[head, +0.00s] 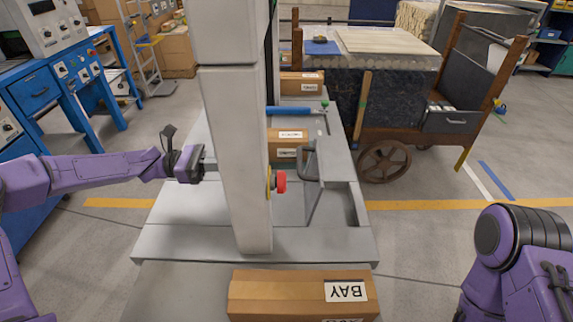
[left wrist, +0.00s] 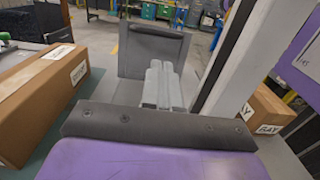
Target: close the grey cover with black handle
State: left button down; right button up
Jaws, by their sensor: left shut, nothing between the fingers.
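The grey cover (left wrist: 143,58) stands raised in the left wrist view, just beyond my fingertips, with a dark strip along its top that may be the handle. In the head view, a dark handle loop (head: 311,165) shows right of the white post, above an open recess (head: 343,206) in the grey bench; the post hides part of this area. My left gripper (head: 203,160) is left of the post in the head view. Its fingers (left wrist: 162,85) are shut and empty in the left wrist view; I cannot tell whether they touch the cover. My right gripper is out of view.
The white post (head: 235,150) with a red button (head: 281,181) rises from the bench. A labelled cardboard box (head: 285,295) lies in front, and another box (head: 285,140) sits behind the post. A wooden cart (head: 400,100) stands at back right.

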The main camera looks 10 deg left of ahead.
pick_arm(q)
jog(key=w+d+p, duration=0.3)
jog(key=d, duration=1)
jog(key=shift+d, duration=0.35)
jog(key=shift+r+p, duration=0.15)
jog(key=shift+p, duration=0.2)
